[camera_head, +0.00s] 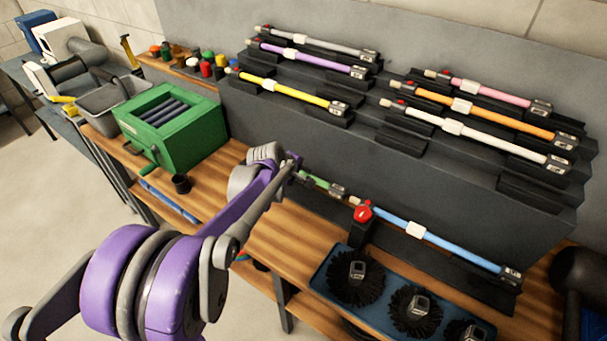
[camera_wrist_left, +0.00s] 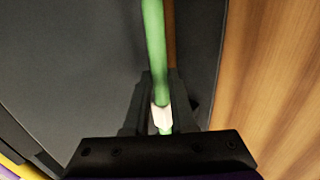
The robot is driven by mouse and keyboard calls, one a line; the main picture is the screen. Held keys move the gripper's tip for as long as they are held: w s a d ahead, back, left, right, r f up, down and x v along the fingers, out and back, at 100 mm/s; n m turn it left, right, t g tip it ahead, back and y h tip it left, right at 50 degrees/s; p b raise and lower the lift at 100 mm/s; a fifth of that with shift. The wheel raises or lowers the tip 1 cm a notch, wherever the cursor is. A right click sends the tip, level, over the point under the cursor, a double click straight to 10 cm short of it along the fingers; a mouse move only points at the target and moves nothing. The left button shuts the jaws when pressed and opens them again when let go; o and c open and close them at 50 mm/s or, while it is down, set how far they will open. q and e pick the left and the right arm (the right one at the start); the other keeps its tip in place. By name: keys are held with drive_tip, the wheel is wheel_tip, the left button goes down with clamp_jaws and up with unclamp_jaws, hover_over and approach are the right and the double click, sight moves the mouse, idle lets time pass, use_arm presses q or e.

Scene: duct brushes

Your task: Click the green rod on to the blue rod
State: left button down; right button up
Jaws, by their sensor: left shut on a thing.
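The green rod (camera_head: 316,182) is held by my left gripper (camera_head: 292,171), over the bench just left of the blue rod. In the left wrist view the green rod (camera_wrist_left: 153,45) runs up from between the dark fingers (camera_wrist_left: 160,105), which are closed around it near its white collar (camera_wrist_left: 162,117). The blue rod (camera_head: 450,248) lies along a dark rest with a white sleeve at its middle. A red-topped clamp (camera_head: 362,213) stands at its left end. The green rod's right end is close to that left end; I cannot tell whether they touch. My right gripper is not in view.
Several coloured rods, such as the yellow one (camera_head: 290,88) and orange one (camera_head: 500,114), lie on the stepped grey rack behind. A blue tray (camera_head: 322,284) with round black brushes stands in front.

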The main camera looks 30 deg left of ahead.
use_arm(q)
drive_tip(key=shift+f, duration=0.15)
drive_tip(key=shift+s+d, duration=0.1)
drive_tip(key=shift+d, duration=0.2)
idle(0.4)
drive_tip(key=shift+d, duration=0.5)
drive_tip(key=shift+s+d, duration=0.15)
drive_tip(key=shift+d, duration=1.25)
drive_tip(key=c, duration=0.7)
unclamp_jaws()
drive_tip(key=shift+o, duration=0.2)
